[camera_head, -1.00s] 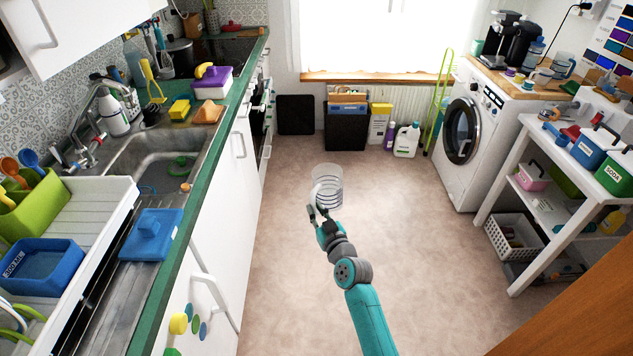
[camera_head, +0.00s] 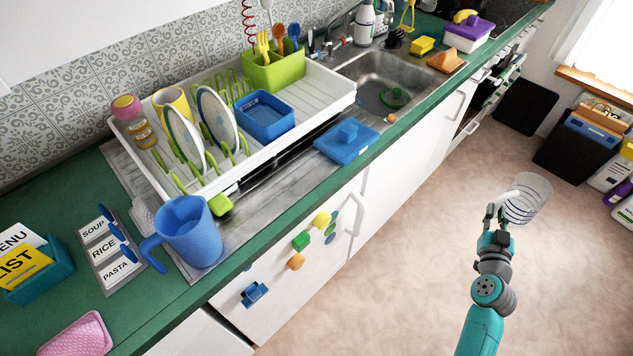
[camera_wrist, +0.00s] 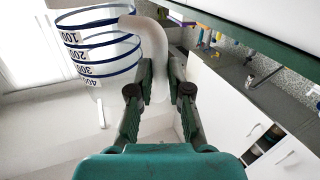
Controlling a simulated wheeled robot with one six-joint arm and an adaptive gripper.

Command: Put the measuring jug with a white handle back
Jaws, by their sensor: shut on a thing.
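The clear measuring jug (camera_head: 527,198) with dark ring markings is held up over the open floor, at the right of the head view. In the wrist view the jug (camera_wrist: 95,45) shows blue rings and the numbers 100, 200 and 300. Its white handle (camera_wrist: 152,55) lies between my fingers. My gripper (camera_head: 495,217) is shut on this handle; its fingers also show in the wrist view (camera_wrist: 160,88).
A blue jug (camera_head: 189,232) stands at the counter's front edge. A white dish rack (camera_head: 318,92) holds plates, a blue tub and a green utensil caddy. A blue lidded box (camera_head: 346,139) lies beside the sink (camera_head: 392,80). Bare green counter (camera_head: 60,190) shows at the left.

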